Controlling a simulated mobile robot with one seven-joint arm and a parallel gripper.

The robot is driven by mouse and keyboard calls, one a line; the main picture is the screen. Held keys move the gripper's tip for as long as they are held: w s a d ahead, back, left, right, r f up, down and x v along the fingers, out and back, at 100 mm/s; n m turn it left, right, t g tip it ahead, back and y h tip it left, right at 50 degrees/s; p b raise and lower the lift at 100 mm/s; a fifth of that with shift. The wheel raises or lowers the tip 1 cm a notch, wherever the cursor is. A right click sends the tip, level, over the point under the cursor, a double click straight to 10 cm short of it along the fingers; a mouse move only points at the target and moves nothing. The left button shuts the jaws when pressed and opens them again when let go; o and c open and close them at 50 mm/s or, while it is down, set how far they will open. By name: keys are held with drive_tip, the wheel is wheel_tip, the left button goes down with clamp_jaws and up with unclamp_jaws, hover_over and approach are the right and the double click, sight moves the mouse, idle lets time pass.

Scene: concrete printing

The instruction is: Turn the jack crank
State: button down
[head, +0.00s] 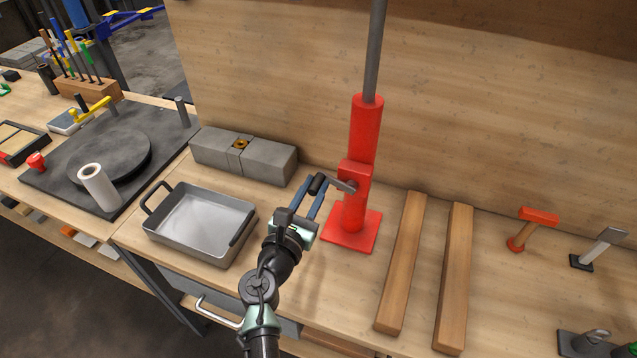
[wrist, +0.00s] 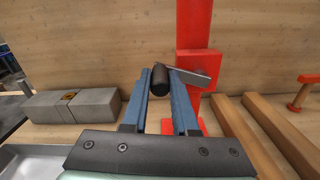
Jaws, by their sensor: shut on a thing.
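The red jack (head: 365,135) stands upright on its square red base plate on the workbench, with a grey rod rising from its top. The crank (head: 340,185) is a flat grey arm on the jack's red gear box, pointing left to a dark cylindrical handle (head: 317,185). My gripper (head: 318,190) reaches in from the front left, its blue fingers around the handle. In the wrist view the handle (wrist: 160,80) sits between the fingertips, and the crank arm (wrist: 190,76) runs right to the red box. My gripper is shut on the handle.
A grey metal tray (head: 200,222) lies left of my arm, with a grey block (head: 270,160) behind it. Two wooden beams (head: 403,262) lie right of the jack. A red-headed hammer (head: 530,226) stands farther right. A wooden wall backs the bench.

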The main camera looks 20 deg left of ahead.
wheel_tip(320, 180, down, 8)
drive_tip(key=d+n+p, duration=0.2)
drive_tip(key=n, duration=1.3)
drive_tip(key=shift+d, duration=0.3)
drive_tip(key=shift+s, duration=0.1)
drive_tip(key=c, duration=0.9)
unclamp_jaws()
drive_tip(key=shift+o, duration=1.1)
drive_tip(key=shift+r, duration=0.1)
